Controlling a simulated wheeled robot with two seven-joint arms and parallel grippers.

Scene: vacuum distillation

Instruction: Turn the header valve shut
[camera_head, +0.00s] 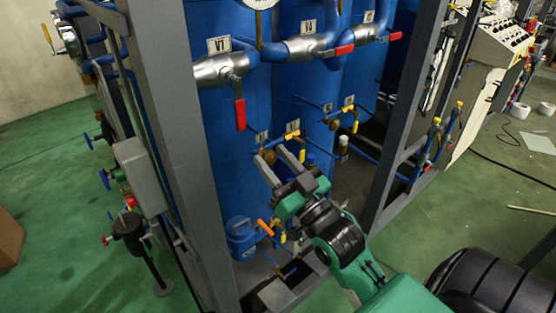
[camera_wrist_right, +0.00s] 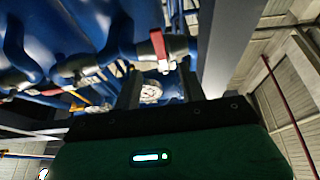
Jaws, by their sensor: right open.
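Silver valves with red lever handles sit along the blue header pipe in the head view. The left one, labelled V1 (camera_head: 220,68), has its red handle (camera_head: 240,114) hanging down, across the pipe. The V4 valve (camera_head: 305,47) has its red handle (camera_head: 343,50) lying roughly along the pipe. I cannot tell which is the header valve. My right gripper (camera_head: 274,160) is open and empty, below and right of the V1 handle and apart from it. In the right wrist view, a red handle (camera_wrist_right: 160,46) shows beyond and above the open fingers (camera_wrist_right: 157,88). My left gripper is out of view.
A grey frame post (camera_head: 175,130) stands left of the blue tanks (camera_head: 215,150), another (camera_head: 405,120) to the right. Small yellow-handled valves (camera_head: 350,112) and thin pipes crowd the space around my gripper. Green floor (camera_head: 45,150) is open at left.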

